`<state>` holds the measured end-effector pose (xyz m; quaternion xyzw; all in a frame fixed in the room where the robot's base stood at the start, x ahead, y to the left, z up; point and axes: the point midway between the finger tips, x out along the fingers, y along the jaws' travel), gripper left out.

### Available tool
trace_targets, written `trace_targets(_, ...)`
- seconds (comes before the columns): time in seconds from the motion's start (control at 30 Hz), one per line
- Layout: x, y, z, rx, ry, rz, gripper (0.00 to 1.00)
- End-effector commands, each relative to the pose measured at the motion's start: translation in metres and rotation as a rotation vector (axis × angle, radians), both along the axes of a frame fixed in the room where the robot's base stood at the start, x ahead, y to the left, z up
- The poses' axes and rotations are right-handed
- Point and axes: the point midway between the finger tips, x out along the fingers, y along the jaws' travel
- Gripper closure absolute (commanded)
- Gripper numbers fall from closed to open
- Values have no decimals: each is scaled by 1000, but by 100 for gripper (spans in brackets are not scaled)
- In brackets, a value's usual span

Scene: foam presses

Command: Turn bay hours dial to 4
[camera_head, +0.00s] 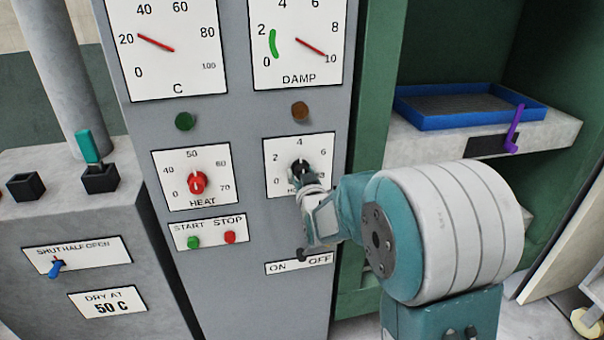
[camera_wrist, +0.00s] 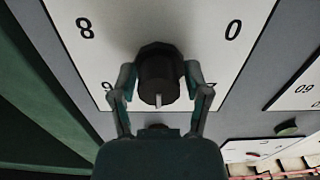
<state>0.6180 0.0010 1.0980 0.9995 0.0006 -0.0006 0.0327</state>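The bay hours dial (camera_head: 297,170) is a black knob on a white plate (camera_head: 324,145) marked 2, 4 and 6 in the head view. In the wrist view the plate is upside down, with 8 at left and 0 at right. The dial (camera_wrist: 159,72) has a pale pointer mark facing down in that view, roughly towards the 4 side. My gripper (camera_wrist: 160,80) has one finger on each side of the dial and looks shut on it. In the head view my gripper (camera_head: 308,185) covers the dial's lower part and much of the "HOURS" label.
The red HEAT dial (camera_head: 197,183) is left of the hours dial. START (camera_head: 193,241) and STOP (camera_head: 230,237) buttons sit below it. An ON/OFF label (camera_head: 299,264) lies below my gripper. A blue tray (camera_head: 470,120) rests on a shelf at right.

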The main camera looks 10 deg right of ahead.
Motion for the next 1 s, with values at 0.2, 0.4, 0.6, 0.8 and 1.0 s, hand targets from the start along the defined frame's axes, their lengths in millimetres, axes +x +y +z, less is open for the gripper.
trace_targets(0.2, 0, 0, 0, 0, 0, -1, 17)
trace_targets(0.4, -1, 0, 0, 0, 0, -1, 17)
trace_targets(0.6, -25, 0, 0, 0, 0, -1, 17)
trace_targets(0.8, -68, 0, 0, -1, 0, -1, 17)
trace_targets(1.0, -103, 1, -1, -1, 0, 0, 17)
